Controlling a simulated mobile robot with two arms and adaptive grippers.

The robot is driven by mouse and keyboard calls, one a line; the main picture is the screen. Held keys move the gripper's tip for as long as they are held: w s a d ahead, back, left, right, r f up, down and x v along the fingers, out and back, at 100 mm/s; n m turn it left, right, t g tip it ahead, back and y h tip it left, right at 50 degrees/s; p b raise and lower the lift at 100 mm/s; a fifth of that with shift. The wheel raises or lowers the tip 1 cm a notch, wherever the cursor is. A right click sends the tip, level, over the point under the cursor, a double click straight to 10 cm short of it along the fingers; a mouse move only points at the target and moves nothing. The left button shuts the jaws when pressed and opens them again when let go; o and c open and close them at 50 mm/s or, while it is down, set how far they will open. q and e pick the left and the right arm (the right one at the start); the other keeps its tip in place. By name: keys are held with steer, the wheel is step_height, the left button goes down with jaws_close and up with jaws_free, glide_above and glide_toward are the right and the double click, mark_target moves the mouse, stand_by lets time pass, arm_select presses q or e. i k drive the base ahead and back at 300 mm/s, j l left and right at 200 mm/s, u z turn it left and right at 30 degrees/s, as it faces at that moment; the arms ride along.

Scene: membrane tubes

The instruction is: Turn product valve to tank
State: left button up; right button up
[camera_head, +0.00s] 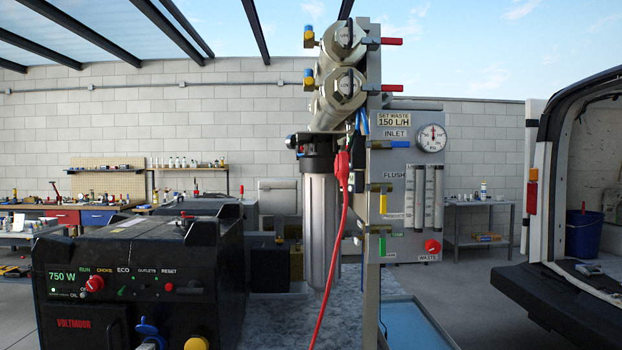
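A grey control panel (460,180) stands right of centre. Low on its left edge a dark valve handle (378,229) sits beside a small green label (397,234) whose text is too small to read surely. A blue handle (400,144) lies level below the INLET label. A red knob (432,246) sits above the WASTE label. Which handle is the product valve I cannot tell surely. Neither of my grippers shows.
Two steel membrane tubes (343,88) with red handles (391,41) sit above a clear filter housing (320,230). A red cable (334,270) hangs before the stand. A black generator (140,280) fills the lower left. A blue tray (415,325) lies below the panel; an open van (580,200) stands right.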

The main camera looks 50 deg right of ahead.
mark_target(382, 240)
steer(key=i+z, duration=0.2)
steer(key=z, duration=0.25)
steer(key=i+j+z, duration=0.15)
steer(key=z, duration=0.3)
steer(key=i+j+z, duration=0.2)
steer(key=z, duration=1.05)
